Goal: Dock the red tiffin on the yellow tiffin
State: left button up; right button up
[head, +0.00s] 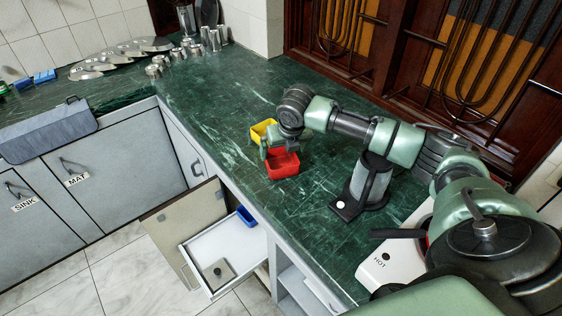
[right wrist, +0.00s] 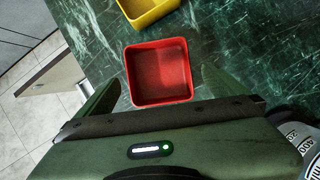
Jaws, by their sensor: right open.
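The red tiffin (head: 283,166) is an open, square box on the green counter, near its front edge. The yellow tiffin (head: 261,130) is a similar open box just behind it, partly hidden by my right gripper (head: 279,147). In the right wrist view the red tiffin (right wrist: 158,72) appears empty and lies between the two spread fingers of my open right gripper (right wrist: 157,90). The yellow tiffin (right wrist: 148,9) is at the top edge of that view, with a small strip of counter between the boxes. My left gripper is not in view.
A dark-capped grey cylinder (head: 370,180) stands right of the tiffins, near a white unit marked HOT (head: 392,262). An open drawer (head: 222,252) sticks out below the counter. Metal cups and plates (head: 125,50) are at the back left. Counter left of the tiffins is clear.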

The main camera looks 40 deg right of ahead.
aim_at(280, 163)
jog(key=shift+a+f, duration=0.1)
jog(key=shift+f, duration=0.35)
jog(key=p+x, duration=0.1)
jog(key=x, duration=0.2)
jog(key=shift+x, duration=0.95)
jog(key=c, duration=1.1)
jog(key=shift+c, duration=0.8)
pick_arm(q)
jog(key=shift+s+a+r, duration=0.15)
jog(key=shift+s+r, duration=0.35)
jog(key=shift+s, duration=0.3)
pick_arm(e)
jog(key=shift+r, duration=0.2)
